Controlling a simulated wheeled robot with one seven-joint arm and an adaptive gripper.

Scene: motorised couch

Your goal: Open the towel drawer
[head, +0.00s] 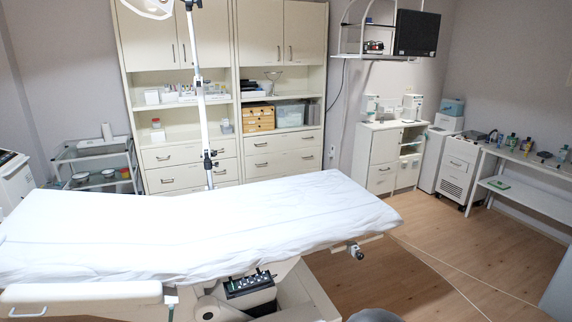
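No drawer is marked as the towel drawer, so I cannot tell which it is. Closed drawers with metal handles fill the lower left tall cabinet (188,154) and the lower right tall cabinet (283,141), behind the couch. A low white cabinet (383,157) at the back right has a closed drawer below a plain front. The couch hides the lowest parts of the tall cabinets. My gripper is not in view.
A long couch (190,220) with a white sheet spans the left and middle foreground. A metal trolley (97,160) stands at the back left, and a white side table (530,198) at the right. Wooden floor (435,245) is clear right of the couch, except for a thin cable.

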